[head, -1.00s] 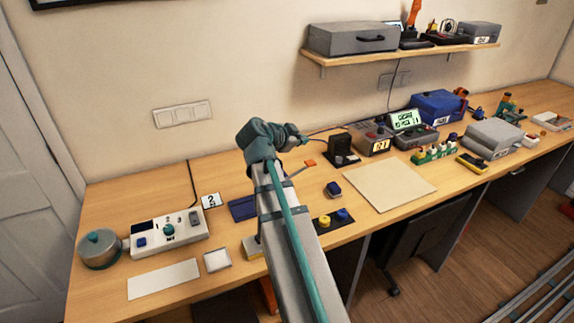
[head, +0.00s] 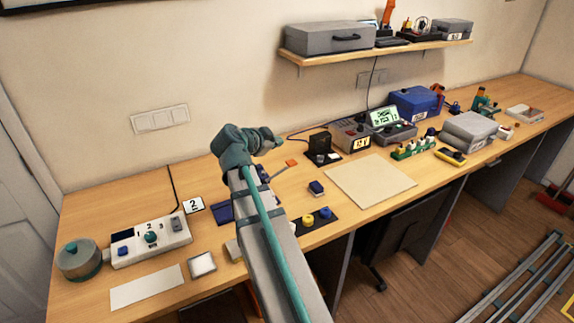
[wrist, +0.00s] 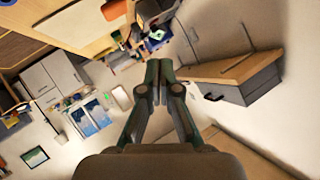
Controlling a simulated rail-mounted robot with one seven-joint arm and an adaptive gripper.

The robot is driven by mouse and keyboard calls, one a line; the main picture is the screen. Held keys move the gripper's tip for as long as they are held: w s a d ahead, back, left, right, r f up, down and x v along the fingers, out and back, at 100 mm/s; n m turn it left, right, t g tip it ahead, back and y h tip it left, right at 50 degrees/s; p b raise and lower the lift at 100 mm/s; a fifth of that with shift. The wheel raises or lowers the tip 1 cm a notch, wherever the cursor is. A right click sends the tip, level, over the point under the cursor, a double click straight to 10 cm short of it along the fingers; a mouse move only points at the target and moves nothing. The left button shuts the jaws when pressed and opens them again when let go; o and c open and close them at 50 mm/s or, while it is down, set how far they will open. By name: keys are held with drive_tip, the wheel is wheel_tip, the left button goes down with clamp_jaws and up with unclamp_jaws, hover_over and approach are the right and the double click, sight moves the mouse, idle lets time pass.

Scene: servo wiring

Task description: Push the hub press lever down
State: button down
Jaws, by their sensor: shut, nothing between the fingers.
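A lever with an orange tip (head: 291,163), which looks like the hub press lever, sticks out to the right from behind my arm in the head view. It slants up toward its tip. The press body is mostly hidden by my arm, so I cannot make it out. My gripper (head: 278,142) is above and a little left of the orange tip in the head view, apparently apart from it. In the wrist view my gripper (wrist: 158,82) is shut with its fingertips together and holds nothing.
A blue-topped block (head: 317,188) and a dark plate with yellow and blue knobs (head: 308,219) lie right of my arm. A black stand (head: 320,147) is behind the lever. A beige mat (head: 371,186) and a white control box (head: 150,241) flank the area.

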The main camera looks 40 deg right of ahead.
sight(287, 164)
drive_tip(key=f+b, duration=0.1)
drive_tip(key=f, duration=0.1)
drive_tip(key=d+f, duration=0.1)
drive_tip(key=d+f+b, duration=0.1)
drive_tip(key=f, duration=0.1)
drive_tip(key=shift+s+f+b, duration=0.25)
drive_tip(key=shift+f+b, duration=0.05)
drive_tip(key=shift+b, duration=0.05)
drive_tip(key=shift+d+f+b, duration=0.15)
drive_tip(key=shift+f+b, duration=0.2)
drive_tip(key=shift+b, duration=0.05)
drive_tip(key=shift+f, duration=0.15)
idle(0.8)
drive_tip(key=shift+d+f+b, duration=0.1)
drive_tip(key=shift+f+b, duration=0.15)
drive_tip(key=shift+b, duration=0.45)
drive_tip(key=shift+s+d+f+b, duration=0.1)
drive_tip(key=shift+d+f+b, duration=0.15)
drive_tip(key=shift+f+b, duration=0.55)
drive_tip(key=shift+s+d+f+b, duration=0.1)
drive_tip(key=shift+d+f+b, duration=0.15)
drive_tip(key=shift+f+b, duration=0.55)
idle(1.8)
drive_tip(key=shift+r, duration=0.3)
drive_tip(key=shift+w+a+r, duration=0.1)
drive_tip(key=shift+a+r, duration=0.2)
drive_tip(key=shift+r, duration=0.6)
drive_tip(key=shift+w+a+r, duration=0.1)
drive_tip(key=shift+a+r, duration=0.2)
drive_tip(key=shift+r, duration=0.55)
